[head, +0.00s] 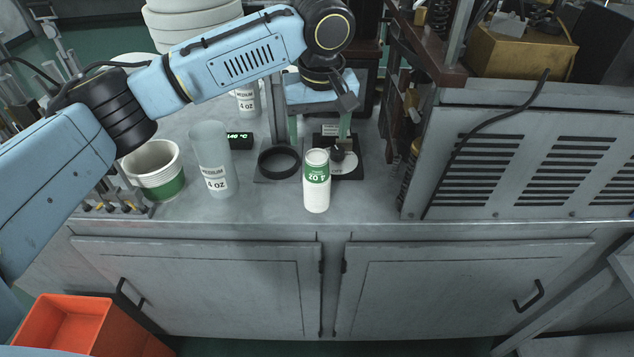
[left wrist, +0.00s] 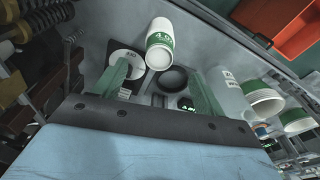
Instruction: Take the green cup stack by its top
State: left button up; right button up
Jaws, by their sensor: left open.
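The green cup stack (head: 316,197) is white with a green band and stands upright near the front edge of the counter. It also shows in the left wrist view (left wrist: 160,40), beyond the fingertips. My left gripper (head: 319,139) is open and empty, its green fingers pointing down. In the head view it is above and behind the stack, apart from it. The open fingers also show in the left wrist view (left wrist: 160,69), with the stack outside the gap. My right gripper is not in view.
A black ring (head: 262,169) and a dark scale-like plate (head: 352,172) lie behind the stack. A clear tube (head: 210,150) and wide green-banded tubs (head: 165,185) stand left. A grey vented cabinet (head: 520,165) stands right. The counter immediately right of the stack is clear.

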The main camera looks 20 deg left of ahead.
aim_at(317, 156)
pick_arm(q)
jog(key=f, duration=0.3)
jog(key=w+f, duration=0.1)
jog(key=f, duration=0.5)
jog(key=shift+w+a+f, duration=0.15)
jog(key=shift+w+a, duration=0.05)
jog(key=shift+a, duration=0.2)
